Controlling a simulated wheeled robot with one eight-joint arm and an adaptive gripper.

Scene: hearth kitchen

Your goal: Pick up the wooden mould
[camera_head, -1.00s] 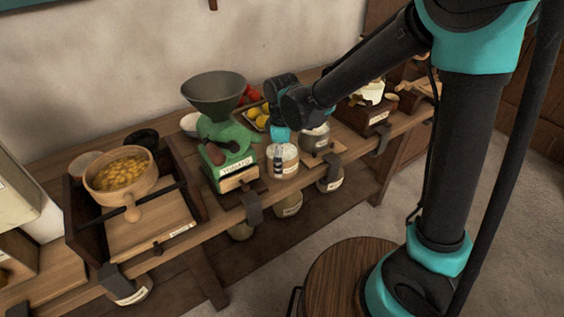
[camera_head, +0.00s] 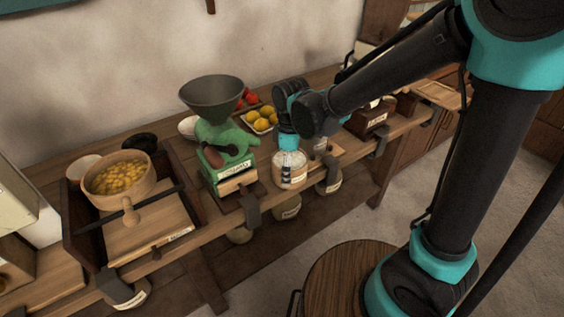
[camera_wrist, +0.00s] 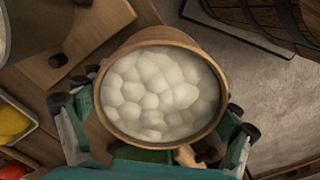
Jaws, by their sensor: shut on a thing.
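The wooden mould (camera_wrist: 112,62) is a round tan vessel with a stubby handle, full of pale lumps, and fills the middle of the wrist view. In the head view, the mould (camera_head: 289,181) is at the front of the bench, just right of the green mill. My gripper (camera_wrist: 156,112) is shut on it, with a finger on each side of its wall. In the head view, my gripper (camera_head: 289,160) comes down over it from above. I cannot tell whether its base touches the bench.
The green mill (camera_head: 222,153) with its dark funnel stands close on the left. A tray of lemons (camera_head: 259,120) lies behind. A wooden bowl of yellow pieces (camera_head: 118,178) stands farther left. Jars (camera_head: 288,208) sit under the bench. A round wooden stool (camera_head: 338,280) stands in front.

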